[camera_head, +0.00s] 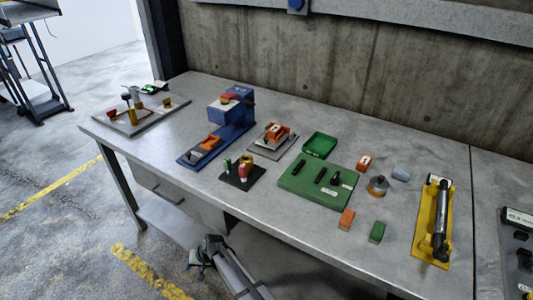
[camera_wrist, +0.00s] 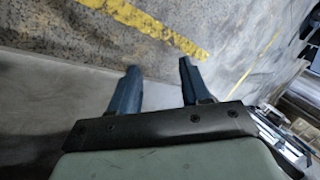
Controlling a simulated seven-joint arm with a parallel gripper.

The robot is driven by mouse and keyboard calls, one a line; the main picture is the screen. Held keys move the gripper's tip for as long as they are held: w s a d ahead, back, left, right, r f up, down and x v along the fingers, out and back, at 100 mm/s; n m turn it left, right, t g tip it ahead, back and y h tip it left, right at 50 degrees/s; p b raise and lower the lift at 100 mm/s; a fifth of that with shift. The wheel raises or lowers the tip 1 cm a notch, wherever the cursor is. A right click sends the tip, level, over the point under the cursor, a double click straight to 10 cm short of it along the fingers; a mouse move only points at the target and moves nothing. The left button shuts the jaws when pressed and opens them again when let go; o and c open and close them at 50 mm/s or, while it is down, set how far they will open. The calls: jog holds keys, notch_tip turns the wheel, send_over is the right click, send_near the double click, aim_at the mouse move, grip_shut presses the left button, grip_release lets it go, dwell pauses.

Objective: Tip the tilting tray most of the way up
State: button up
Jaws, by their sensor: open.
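A shallow open green tray (camera_head: 320,145) sits behind a green board (camera_head: 318,184) on the workbench, right of the middle. It looks like the tilting tray, but no hinge can be made out. My gripper (camera_head: 198,262) is low in front of the bench, below the front edge and well apart from the tray. In the wrist view my gripper (camera_wrist: 158,72) has its two dark fingers spread with nothing between them, and it faces the floor. The tray is not in the wrist view.
Left of the tray are an orange device (camera_head: 275,133) on a grey plate and a blue press (camera_head: 231,107). A yellow base (camera_head: 430,240) with a dark cylinder is at right. Small blocks lie near the board. A concrete wall (camera_head: 340,60) stands behind the bench (camera_head: 290,225).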

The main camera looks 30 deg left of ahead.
jog(key=s+a+r+n+t+y, duration=0.15)
jog(key=s+a+r+n, duration=0.3)
jog(key=a+r, duration=0.55)
jog(key=s+a+r+n+y, duration=0.25)
jog(key=a+r+n, duration=0.25)
jog(key=a+r, duration=0.55)
jog(key=a+r+n+t+y, duration=0.25)
jog(key=r+n, duration=0.35)
jog(key=r, duration=1.2)
notch_tip(320, 180, up, 17)
jog(key=m+t+h, duration=0.2)
jog(key=m+h, duration=0.7)
jog(key=m, duration=0.6)
send_over(266, 139)
jog(key=s+d, duration=0.3)
jog(key=d, duration=0.1)
jog(key=x, duration=1.3)
jog(key=shift+s+a+f, duration=0.1)
jog(key=shift+a+f, duration=0.1)
jog(key=shift+a, duration=0.2)
